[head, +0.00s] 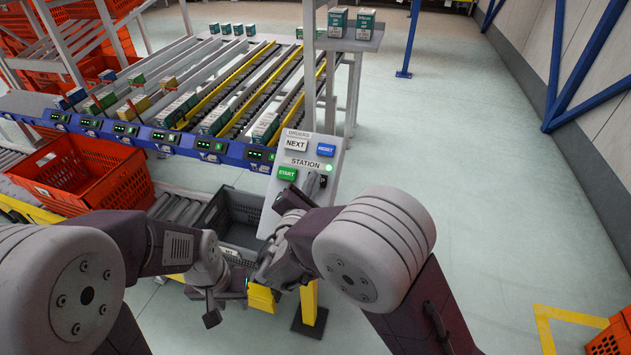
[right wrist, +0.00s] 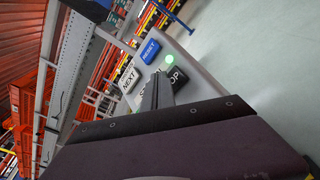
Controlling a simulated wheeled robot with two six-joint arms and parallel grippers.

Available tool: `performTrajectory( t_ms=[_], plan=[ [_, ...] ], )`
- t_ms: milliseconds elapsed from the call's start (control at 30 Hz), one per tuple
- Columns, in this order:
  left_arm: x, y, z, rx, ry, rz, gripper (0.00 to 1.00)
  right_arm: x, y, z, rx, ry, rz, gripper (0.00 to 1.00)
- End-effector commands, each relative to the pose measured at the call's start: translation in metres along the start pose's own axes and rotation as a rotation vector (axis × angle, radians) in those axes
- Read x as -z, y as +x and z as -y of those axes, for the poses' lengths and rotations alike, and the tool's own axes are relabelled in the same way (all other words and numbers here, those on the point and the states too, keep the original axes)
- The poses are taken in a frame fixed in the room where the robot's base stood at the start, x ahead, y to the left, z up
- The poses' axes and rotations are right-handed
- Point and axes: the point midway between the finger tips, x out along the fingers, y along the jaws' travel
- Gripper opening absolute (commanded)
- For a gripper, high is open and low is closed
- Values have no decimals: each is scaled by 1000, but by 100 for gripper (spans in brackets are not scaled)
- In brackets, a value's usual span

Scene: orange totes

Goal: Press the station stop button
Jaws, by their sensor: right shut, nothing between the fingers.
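The station panel (head: 333,158) is a light sloped plate on a post, right of centre in the head view. Its black stop button (right wrist: 177,77) shows in the right wrist view with only "OP" readable, the rest hidden behind my fingers. In the head view my gripper covers most of that button. My right gripper (head: 316,184) is shut and empty, its tips at the panel beside the green start button (head: 287,173). The fingers (right wrist: 157,92) overlap the stop button's left edge in the wrist view; contact cannot be told. My left gripper (head: 211,308) hangs low, away from the panel.
The panel also has a white NEXT button (head: 296,144), a blue RESET button (head: 326,150) and a lit green lamp (head: 328,168). A grey tote (head: 232,207) and an orange tote (head: 85,178) sit left. Open floor lies right.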

Motion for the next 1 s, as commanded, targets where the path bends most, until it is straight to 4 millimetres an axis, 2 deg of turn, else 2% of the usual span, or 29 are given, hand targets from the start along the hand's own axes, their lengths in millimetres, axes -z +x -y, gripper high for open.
performTrajectory(
  t_ms=[1000],
  plan=[
    [-1, 9, 0, 0, 0, 0, 36, 4, 6, 4, 1, 1, 0, 0]
  ],
)
